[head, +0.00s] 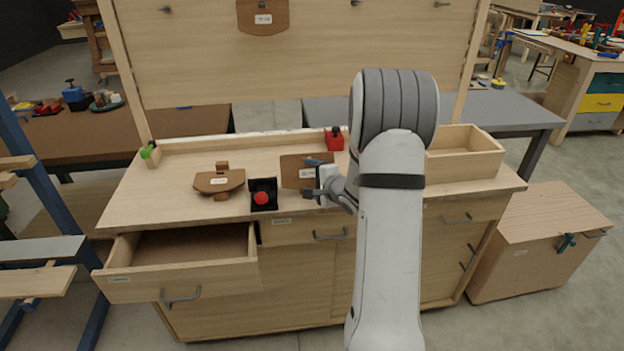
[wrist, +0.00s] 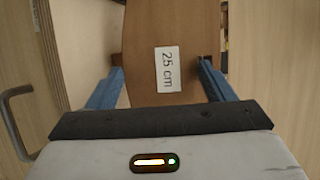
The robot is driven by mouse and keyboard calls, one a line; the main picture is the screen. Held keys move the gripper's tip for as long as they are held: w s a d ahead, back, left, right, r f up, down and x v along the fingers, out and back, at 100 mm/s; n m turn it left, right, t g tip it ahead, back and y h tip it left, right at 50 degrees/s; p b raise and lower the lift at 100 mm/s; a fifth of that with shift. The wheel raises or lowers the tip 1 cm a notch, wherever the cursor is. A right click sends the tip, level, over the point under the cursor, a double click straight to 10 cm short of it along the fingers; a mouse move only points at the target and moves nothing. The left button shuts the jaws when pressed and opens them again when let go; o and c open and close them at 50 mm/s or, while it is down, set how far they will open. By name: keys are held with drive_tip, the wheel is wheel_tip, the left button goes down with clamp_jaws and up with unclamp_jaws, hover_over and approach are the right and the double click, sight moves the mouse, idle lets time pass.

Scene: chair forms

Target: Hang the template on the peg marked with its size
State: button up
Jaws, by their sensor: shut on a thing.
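A brown wooden template (wrist: 150,30) with a white label reading "25 cm" is between the two blue fingers of my gripper (wrist: 162,80), which is shut on it. In the head view the held template (head: 296,168) shows over the worktop, left of my gripper (head: 318,178); whether it touches the surface is unclear. The upright pegboard (head: 310,60) carries a hanging brown template (head: 263,22) and bare pegs, including a left peg (head: 165,9), a middle peg (head: 355,3) and a right peg (head: 441,4). Size marks at the pegs are not readable.
Another brown template (head: 210,185) lies on the worktop (head: 165,200) at left. A black box with a red ball (head: 262,198), a red block (head: 334,138) and an open-topped wooden box (head: 465,163) also stand there. The left drawer (head: 185,278) is pulled open.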

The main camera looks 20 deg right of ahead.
drive_tip(key=shift+f+b, duration=0.55)
drive_tip(key=shift+b, duration=0.35)
drive_tip(key=o, duration=1.1)
drive_tip(key=shift+r, duration=0.1)
